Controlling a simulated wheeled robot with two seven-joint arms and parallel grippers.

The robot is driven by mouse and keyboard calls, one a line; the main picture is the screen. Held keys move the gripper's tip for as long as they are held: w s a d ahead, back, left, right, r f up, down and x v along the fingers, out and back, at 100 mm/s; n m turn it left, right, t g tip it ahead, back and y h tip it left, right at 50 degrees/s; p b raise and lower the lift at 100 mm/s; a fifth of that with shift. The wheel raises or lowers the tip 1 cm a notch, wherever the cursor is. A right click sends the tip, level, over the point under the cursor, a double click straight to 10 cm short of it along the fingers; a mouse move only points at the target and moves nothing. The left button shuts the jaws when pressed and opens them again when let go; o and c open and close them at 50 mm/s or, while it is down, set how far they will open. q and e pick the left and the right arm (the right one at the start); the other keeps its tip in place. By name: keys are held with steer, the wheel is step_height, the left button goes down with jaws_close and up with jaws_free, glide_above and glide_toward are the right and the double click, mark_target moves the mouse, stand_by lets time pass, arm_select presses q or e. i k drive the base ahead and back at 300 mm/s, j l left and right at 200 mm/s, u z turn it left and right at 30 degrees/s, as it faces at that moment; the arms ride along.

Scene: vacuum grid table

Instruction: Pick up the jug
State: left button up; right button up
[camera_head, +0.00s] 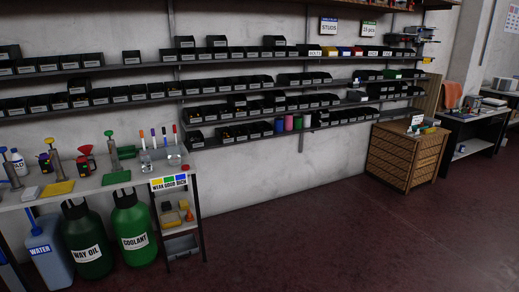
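I cannot tell which of these the task calls the jug. Neither of my grippers is in view.
The workbench (120,179) holds several tools, bottles and coloured markers. Shelves of dark bins (240,108) line the wall. A wooden cabinet (398,163) stands further right. The dark red floor (330,240) is clear.

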mark_target(173, 150)
steer(key=i, duration=1.1)
steer(key=i+l+u, duration=0.15)
steer(key=i, duration=1)
